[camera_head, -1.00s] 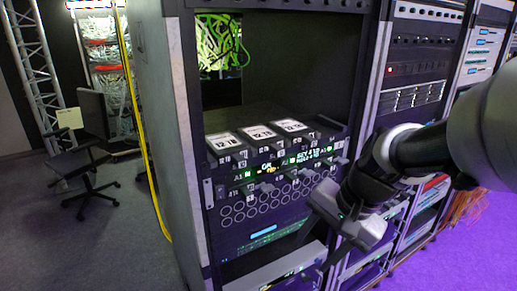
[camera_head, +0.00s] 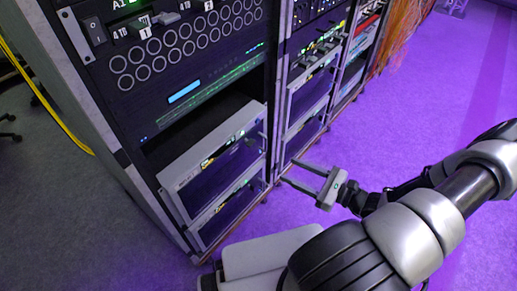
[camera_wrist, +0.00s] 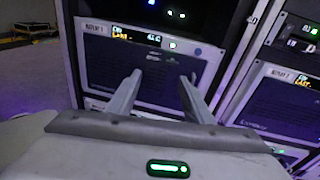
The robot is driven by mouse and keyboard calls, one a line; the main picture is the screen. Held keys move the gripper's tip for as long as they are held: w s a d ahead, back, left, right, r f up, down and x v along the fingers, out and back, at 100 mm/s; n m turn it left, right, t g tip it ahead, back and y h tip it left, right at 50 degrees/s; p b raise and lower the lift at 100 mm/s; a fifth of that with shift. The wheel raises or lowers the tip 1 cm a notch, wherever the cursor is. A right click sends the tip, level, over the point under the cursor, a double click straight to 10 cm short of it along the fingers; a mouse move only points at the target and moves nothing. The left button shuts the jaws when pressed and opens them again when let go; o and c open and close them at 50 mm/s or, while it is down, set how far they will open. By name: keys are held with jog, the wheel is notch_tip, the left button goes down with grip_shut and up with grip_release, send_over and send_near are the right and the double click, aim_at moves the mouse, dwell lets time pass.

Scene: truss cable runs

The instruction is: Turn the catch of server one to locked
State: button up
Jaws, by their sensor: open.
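In the wrist view a grey-framed server front (camera_wrist: 145,65) bears a small label that seems to end in 1, with amber and white lit characters along its top. I take it for server one. Its catch cannot be made out clearly; a small dark detail shows near the fingertips. My gripper (camera_wrist: 160,75) is open and empty, its two fingers pointing at this front. In the head view my gripper (camera_head: 288,170) is low over the purple floor, just right of the rack's lower corner, apart from the rack fronts.
In the head view two silver-framed units (camera_head: 213,153) sit low in the left rack, with a dark slot above them. A neighbouring rack (camera_head: 305,105) stands to the right. A second labelled unit (camera_wrist: 280,105) shows right in the wrist view. The purple floor (camera_head: 430,100) is open.

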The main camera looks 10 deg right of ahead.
notch_tip(320, 180, down, 2)
jog(key=d+m+t+h, duration=0.1)
jog(key=m+t, duration=0.1)
jog(key=b, duration=0.3)
send_near(253, 144)
jog(key=x, duration=0.9)
jog(key=shift+f, duration=0.15)
jog(key=shift+c, duration=0.4)
jog(key=c, duration=1)
jog(key=shift+o, duration=0.2)
